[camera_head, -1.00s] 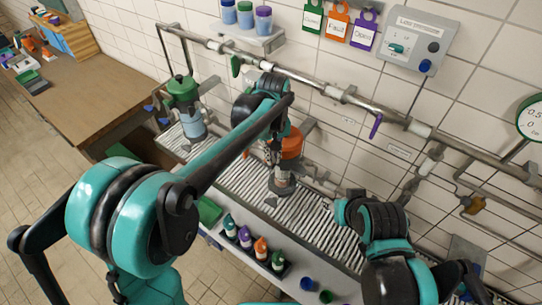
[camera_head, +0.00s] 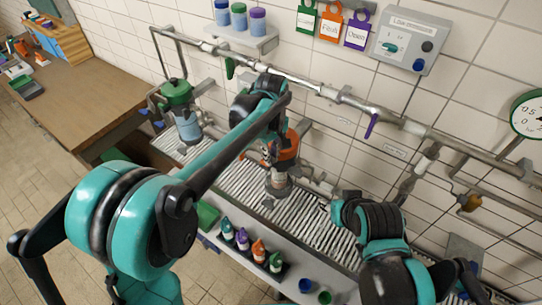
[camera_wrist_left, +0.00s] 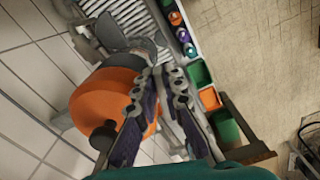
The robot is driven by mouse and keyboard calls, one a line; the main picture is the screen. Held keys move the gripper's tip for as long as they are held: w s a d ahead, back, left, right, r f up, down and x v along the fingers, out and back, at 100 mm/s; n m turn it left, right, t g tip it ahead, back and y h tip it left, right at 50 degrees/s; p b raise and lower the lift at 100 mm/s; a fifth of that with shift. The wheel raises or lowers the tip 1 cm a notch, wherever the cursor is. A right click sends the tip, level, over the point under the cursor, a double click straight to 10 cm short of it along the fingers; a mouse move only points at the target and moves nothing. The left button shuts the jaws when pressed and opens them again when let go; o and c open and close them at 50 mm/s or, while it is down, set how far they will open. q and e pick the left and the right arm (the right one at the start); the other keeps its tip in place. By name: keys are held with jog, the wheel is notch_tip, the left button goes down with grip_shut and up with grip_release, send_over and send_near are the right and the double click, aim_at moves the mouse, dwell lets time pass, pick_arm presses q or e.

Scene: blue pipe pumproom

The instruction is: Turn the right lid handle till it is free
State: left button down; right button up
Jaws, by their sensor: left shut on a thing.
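The right canister (camera_head: 279,180) has an orange lid (camera_head: 288,147) and stands on the ribbed rack by the wall. The lid is large in the left wrist view (camera_wrist_left: 92,98), with a dark round knob (camera_wrist_left: 103,137) on its near side. My left gripper (camera_head: 268,152) is at this lid, partly hidden behind my forearm. In the left wrist view its two fingers (camera_wrist_left: 166,76) are close together beside the lid, shut on the lid handle, whose held part is mostly hidden. My right gripper (camera_head: 326,206) is low over the rack, its fingers too small to read.
A canister with a green lid (camera_head: 178,93) stands to the left. A pipe (camera_head: 300,82) runs along the wall above. Several small bottles (camera_head: 242,240) stand in a row at the front, with open cups (camera_head: 306,285) beside them. A brown table (camera_head: 75,100) is at far left.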

pick_arm(q)
jog(key=c, duration=1.9)
grip_release()
notch_tip(320, 180, up, 12)
jog(key=shift+o, duration=0.3)
